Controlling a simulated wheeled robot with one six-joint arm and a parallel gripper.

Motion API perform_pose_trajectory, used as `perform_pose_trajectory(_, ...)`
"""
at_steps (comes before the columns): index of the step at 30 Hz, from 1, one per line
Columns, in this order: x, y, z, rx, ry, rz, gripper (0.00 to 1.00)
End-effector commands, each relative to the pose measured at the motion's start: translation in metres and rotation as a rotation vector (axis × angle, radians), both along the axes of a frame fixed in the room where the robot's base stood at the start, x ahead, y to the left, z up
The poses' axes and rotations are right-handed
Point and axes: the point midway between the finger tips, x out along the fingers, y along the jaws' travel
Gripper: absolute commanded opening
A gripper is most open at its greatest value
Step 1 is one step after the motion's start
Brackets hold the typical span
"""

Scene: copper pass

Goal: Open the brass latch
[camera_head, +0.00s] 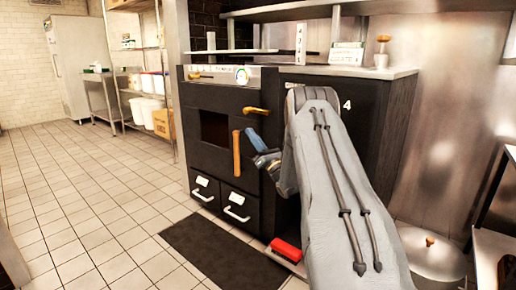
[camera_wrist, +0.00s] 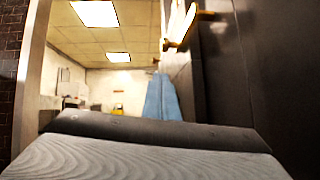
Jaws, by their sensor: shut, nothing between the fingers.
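A brass lever (camera_head: 256,110), which looks like the latch, sits near the top right of the black oven's front and lies roughly level. A vertical orange-brown bar handle (camera_head: 236,153) stands on the oven door (camera_head: 206,103) beside the dark window. The door looks closed. My gripper (camera_head: 251,135) has blue fingers, shut and empty, just right of the bar handle and below the brass lever. Contact with either cannot be told. The wrist view shows the blue fingers (camera_wrist: 160,82) close together, with a bright golden bar (camera_wrist: 180,25) above and right of them.
Two drawers with white handles (camera_head: 236,207) are below the door. A red object (camera_head: 285,249) lies on the floor by the oven, near a dark mat (camera_head: 222,250). Wire shelving (camera_head: 140,90) stands further back left. The tiled floor at left is clear.

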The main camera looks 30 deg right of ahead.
Motion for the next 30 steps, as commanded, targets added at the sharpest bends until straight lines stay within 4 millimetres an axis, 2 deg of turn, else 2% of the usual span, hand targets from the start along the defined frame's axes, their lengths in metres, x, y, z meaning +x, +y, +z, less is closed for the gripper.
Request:
perform_pose_trajectory(3, 0.014, 0.002, 0.015, 0.000, -0.004, 0.000, 0.00)
perform_pose_trajectory(7, 0.017, -0.001, 0.033, -0.001, -0.003, -0.002, 0.00)
perform_pose_trajectory(12, 0.019, -0.002, 0.045, 0.001, -0.001, -0.001, 0.00)
perform_pose_trajectory(25, 0.020, -0.003, 0.048, 0.001, -0.001, -0.001, 0.00)
perform_pose_trajectory(30, 0.020, -0.013, 0.047, 0.005, -0.014, -0.011, 0.00)
